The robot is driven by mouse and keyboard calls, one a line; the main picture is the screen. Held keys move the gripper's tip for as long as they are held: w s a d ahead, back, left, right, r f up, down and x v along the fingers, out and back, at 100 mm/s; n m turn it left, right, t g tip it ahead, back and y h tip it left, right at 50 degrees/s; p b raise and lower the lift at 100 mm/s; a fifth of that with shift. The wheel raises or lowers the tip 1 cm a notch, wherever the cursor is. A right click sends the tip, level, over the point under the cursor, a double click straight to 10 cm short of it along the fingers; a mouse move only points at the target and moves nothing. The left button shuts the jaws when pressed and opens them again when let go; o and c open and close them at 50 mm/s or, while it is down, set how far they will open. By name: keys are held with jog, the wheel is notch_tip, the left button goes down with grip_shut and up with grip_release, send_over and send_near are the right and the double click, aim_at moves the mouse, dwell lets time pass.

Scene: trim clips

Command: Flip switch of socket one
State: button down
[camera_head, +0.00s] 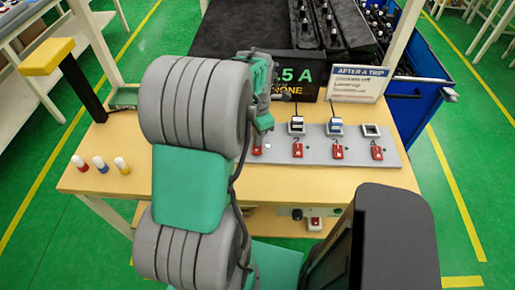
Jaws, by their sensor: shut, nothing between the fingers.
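A grey socket panel (350,155) lies on the wooden table and carries sockets with red switches below them. My gripper (264,128) is shut and empty, pointing down at the socket one end of the panel, just above the switch. I cannot tell whether it touches it. The switches of socket two (297,151), three (337,152) and four (376,153) are in clear view.
Plugs sit in socket two (296,126) and three (335,127); socket four (371,131) is empty. A sign (358,83) and a black box (305,88) stand behind. Several coloured pegs (100,165) and a yellow-topped post (47,56) are at left. A blue bin (415,105) is at right.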

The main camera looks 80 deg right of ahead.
notch_tip(320, 180, up, 7)
jog(key=p, duration=0.4)
jog(key=shift+p, duration=0.35)
